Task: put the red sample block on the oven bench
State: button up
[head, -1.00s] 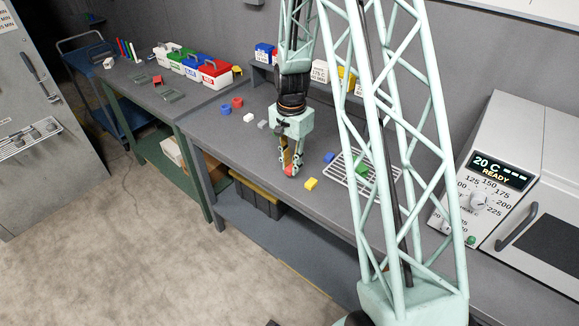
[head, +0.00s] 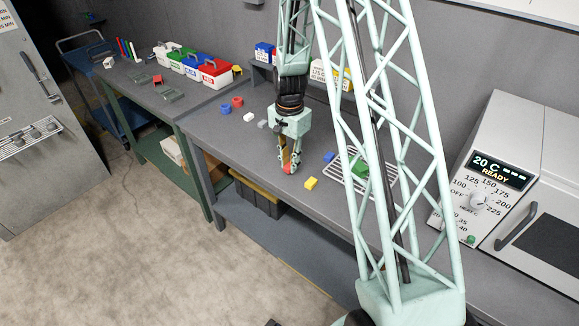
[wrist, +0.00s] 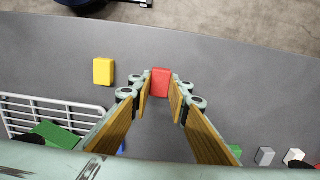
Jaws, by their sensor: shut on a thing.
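The red sample block (head: 288,169) is between the fingertips of my gripper (head: 290,163), at or just above the grey bench top; I cannot tell whether it touches. In the wrist view the red block (wrist: 160,83) shows at the far end of the two fingers, and my gripper (wrist: 160,90) is shut on it. The grey bench (head: 235,150) runs right towards the white oven (head: 520,180), whose display reads 20 C READY.
A yellow block (head: 311,183) lies close to the right of my gripper. A blue block (head: 329,157) and a wire rack (head: 382,187) with a green block (head: 360,169) are farther right. Red, blue, white and grey pieces lie behind left. The bench front is clear.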

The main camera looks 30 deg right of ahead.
aim_at(289, 165)
jog(key=shift+f, duration=0.85)
jog(key=shift+f, duration=0.15)
jog(key=o, duration=0.8)
jog(key=shift+o, duration=0.2)
notch_tip(289, 165, up, 12)
dwell(0.4)
jog(key=shift+r, duration=0.25)
dwell(0.3)
